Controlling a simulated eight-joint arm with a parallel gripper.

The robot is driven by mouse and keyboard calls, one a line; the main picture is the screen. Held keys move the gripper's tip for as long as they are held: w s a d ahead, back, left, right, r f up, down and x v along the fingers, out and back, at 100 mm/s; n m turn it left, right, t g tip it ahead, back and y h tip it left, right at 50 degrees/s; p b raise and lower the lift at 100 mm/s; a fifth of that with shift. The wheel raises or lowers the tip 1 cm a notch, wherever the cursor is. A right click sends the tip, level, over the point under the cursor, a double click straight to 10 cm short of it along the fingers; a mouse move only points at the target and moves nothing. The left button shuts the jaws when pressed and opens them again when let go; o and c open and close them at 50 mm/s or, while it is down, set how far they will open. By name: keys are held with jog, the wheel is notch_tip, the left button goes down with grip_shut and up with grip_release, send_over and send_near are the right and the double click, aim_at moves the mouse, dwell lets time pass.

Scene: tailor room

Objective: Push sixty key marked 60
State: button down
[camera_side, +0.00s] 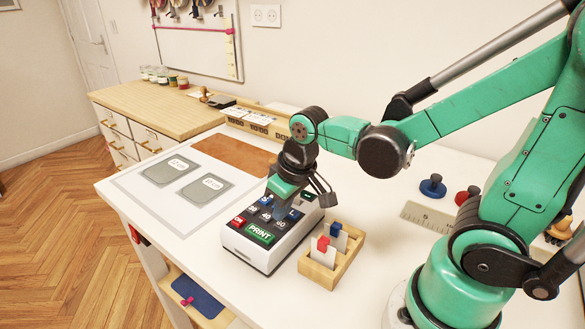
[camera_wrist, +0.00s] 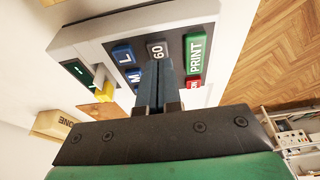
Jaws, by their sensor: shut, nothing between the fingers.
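The grey 60 key (camera_side: 281,224) is on the sloped face of a white and dark label machine (camera_side: 246,254), just above the green PRINT key (camera_side: 260,234). In the wrist view the 60 key (camera_wrist: 157,50) shows just beyond the tips of my gripper (camera_wrist: 166,68). My gripper (camera_side: 278,203) is shut and empty, low over the machine's keys, pointing down. Its fingers hide part of the keypad, including the 40 key in the wrist view. I cannot tell whether the tips touch a key.
Blue L (camera_wrist: 124,54) and M (camera_wrist: 134,77) keys, the PRINT key (camera_wrist: 196,52) and a red ON key (camera_side: 238,221) lie close around the fingers. A wooden card box (camera_side: 322,276) stands right of the machine. Grey pads (camera_side: 206,192) lie to the left.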

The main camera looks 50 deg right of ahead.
aim_at(288, 233)
jog(key=shift+f, duration=0.55)
jog(key=shift+f, duration=0.85)
jog(key=shift+r, duration=0.2)
jog(key=v, duration=0.8)
jog(key=shift+w+r, duration=0.1)
dwell(0.5)
jog(key=shift+w+a+r+t, duration=0.1)
jog(key=shift+w+t, duration=0.1)
jog(key=shift+t, duration=0.75)
jog(key=shift+w+a+r+t, duration=0.1)
jog(key=shift+w+t, duration=0.05)
jog(key=shift+t, duration=0.8)
